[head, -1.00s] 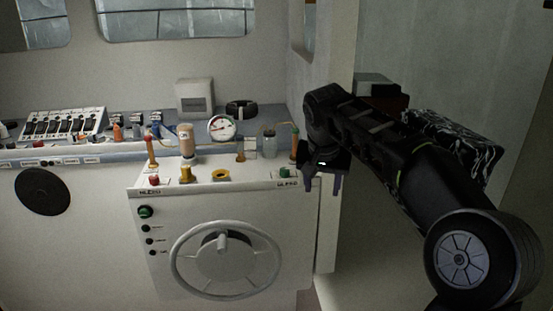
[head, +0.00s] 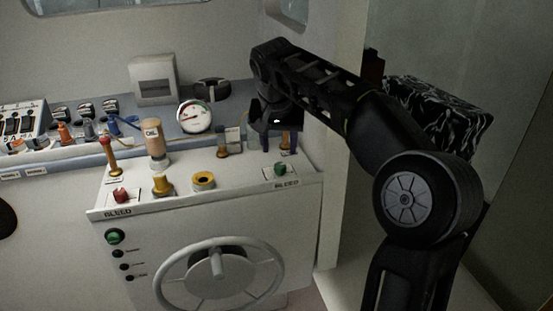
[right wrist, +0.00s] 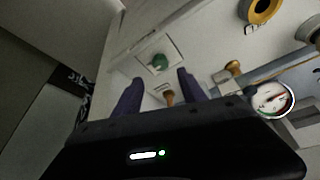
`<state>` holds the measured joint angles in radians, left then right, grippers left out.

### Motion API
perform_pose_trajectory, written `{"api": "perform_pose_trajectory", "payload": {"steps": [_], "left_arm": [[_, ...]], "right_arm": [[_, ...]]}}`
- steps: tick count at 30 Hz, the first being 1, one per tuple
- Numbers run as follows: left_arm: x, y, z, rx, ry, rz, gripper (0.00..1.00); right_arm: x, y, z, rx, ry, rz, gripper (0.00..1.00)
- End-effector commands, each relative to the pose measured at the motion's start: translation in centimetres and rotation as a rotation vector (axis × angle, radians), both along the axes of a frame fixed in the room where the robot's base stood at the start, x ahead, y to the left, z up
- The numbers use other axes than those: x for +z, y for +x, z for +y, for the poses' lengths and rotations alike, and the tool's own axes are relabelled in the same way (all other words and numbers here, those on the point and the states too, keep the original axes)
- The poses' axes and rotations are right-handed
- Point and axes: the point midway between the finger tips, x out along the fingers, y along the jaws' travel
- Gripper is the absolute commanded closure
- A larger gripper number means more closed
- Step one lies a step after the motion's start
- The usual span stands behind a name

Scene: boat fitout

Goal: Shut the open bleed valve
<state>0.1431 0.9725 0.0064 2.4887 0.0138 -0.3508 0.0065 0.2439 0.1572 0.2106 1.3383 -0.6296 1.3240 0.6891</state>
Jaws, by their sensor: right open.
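The white console has two stations labelled BLEED. At the right one is a green knob (head: 280,170), also seen in the right wrist view (right wrist: 159,62). A brown post (right wrist: 169,97) stands behind the green knob; in the head view my gripper mostly hides it. My right gripper (head: 280,150) is open and points down over this right station. In the right wrist view its fingers (right wrist: 160,80) are apart, with the brown post showing between them. I cannot tell whether they touch it. My left gripper is out of view.
A yellow knob (head: 163,185) and a yellow ring (head: 203,181) are on the console top. Behind them are an oil bottle (head: 156,140) and a round gauge (head: 195,116). A grey handwheel (head: 217,275) is on the front face. A wall is close on the right.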

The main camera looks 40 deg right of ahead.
Motion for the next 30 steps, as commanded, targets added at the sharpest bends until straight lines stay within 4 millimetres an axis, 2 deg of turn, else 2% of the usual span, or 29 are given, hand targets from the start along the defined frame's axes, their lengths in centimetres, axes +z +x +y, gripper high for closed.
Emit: {"api": "perform_pose_trajectory", "payload": {"steps": [8,21,30], "left_arm": [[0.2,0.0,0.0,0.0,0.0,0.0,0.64],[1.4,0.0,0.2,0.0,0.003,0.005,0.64],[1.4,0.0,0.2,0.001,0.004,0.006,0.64]], "right_arm": [[-0.9,0.3,-0.3,-0.002,0.0,0.002,0.51],[-6.5,2.0,-1.8,0.0,0.0,0.001,0.51],[-7.2,2.3,-2.0,0.0,0.0,0.0,0.51]]}}
